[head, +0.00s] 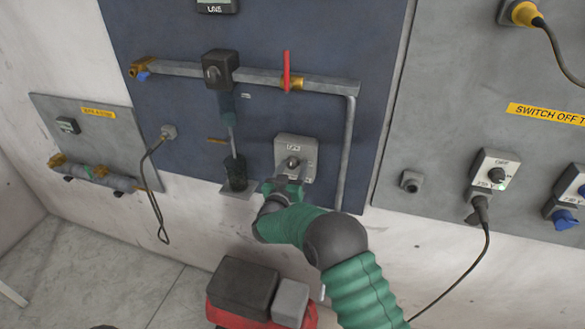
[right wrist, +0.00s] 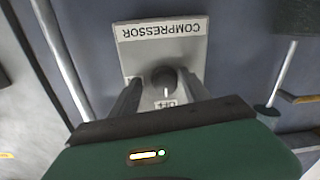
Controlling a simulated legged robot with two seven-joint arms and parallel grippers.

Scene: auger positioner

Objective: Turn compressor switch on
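The compressor switch is a light grey box (head: 309,151) on the dark blue wall panel. In the right wrist view the box shows upside down, with a white COMPRESSOR label (right wrist: 162,29) and a round dark knob (right wrist: 164,77). A small label, which seems to read OFF, lies at the knob's near side, with a white mark on the knob towards it. My right gripper (right wrist: 160,92) is open, with one finger on each side of the knob. Whether the fingers touch it I cannot tell. My left gripper is not in view.
A red valve handle (head: 286,70) sits on a grey pipe (head: 325,83) above the switch. A vertical pipe (head: 347,150) runs close on its right. A black regulator (head: 220,70) is up left. Grey panel sockets (head: 493,170) with cables are at right.

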